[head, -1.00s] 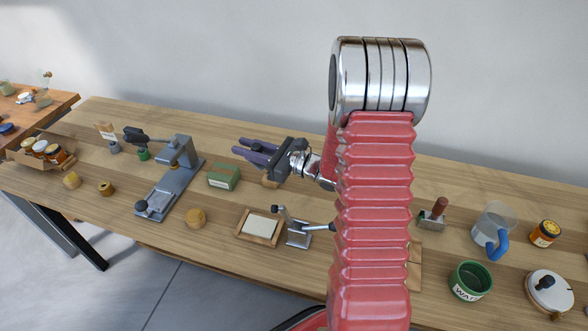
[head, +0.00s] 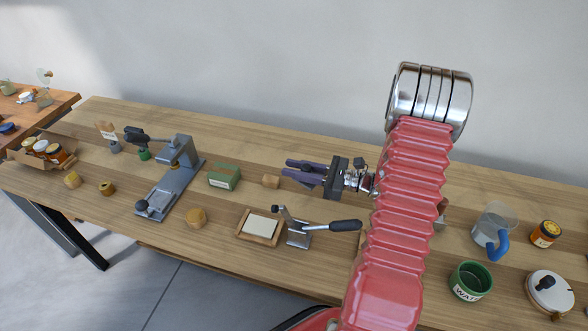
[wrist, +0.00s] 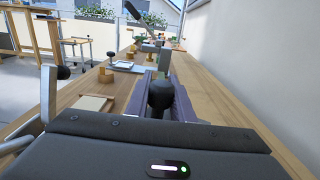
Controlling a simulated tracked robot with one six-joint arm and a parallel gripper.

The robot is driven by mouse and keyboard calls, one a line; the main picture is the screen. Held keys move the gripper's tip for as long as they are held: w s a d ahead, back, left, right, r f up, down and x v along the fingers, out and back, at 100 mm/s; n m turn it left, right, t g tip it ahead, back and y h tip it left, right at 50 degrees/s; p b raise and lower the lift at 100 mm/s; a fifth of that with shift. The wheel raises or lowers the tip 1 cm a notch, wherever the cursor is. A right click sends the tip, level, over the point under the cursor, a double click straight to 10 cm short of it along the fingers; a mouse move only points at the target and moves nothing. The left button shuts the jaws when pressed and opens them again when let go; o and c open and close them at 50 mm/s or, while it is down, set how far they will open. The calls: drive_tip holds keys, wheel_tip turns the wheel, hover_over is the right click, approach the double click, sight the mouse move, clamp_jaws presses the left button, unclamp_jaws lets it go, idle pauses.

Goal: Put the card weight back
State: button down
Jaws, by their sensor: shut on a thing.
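My gripper (head: 304,170) has purple fingers and hangs above the back middle of the bench, pointing left. In the wrist view its fingers (wrist: 162,98) are shut on a dark round-topped knob (wrist: 160,93), which I take to be the card weight. The rest of the held piece is hidden by the fingers and gripper body. A shallow wooden tray (head: 239,231) with a pale card (head: 261,225) lies in front and to the left of the gripper. The tray also shows in the wrist view (wrist: 82,110).
A lever clamp (head: 298,232) stands beside the tray. A glass jug (head: 492,228) and green tin (head: 470,281) stand right. A wall runs behind the bench.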

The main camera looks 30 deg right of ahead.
drive_tip(key=shift+f, duration=0.1)
hover_over(295, 197)
drive_tip(key=shift+w+d+f, duration=0.1)
drive_tip(key=shift+w+f, duration=0.05)
drive_tip(key=shift+f, duration=1.5)
drive_tip(key=shift+w+d+f, duration=0.1)
drive_tip(key=shift+f, duration=1.55)
drive_tip(key=shift+f, duration=0.35)
drive_tip(key=shift+s+a+f, duration=0.1)
drive_tip(key=shift+s+f, duration=0.1)
drive_tip(key=shift+f, duration=0.55)
drive_tip(key=c, duration=1.5)
unclamp_jaws()
drive_tip(key=shift+o, duration=0.2)
drive_tip(key=shift+w+r, duration=0.15)
drive_tip(key=shift+r, duration=0.65)
wheel_tip(295, 197, up, 10)
drive_tip(key=shift+r, duration=0.1)
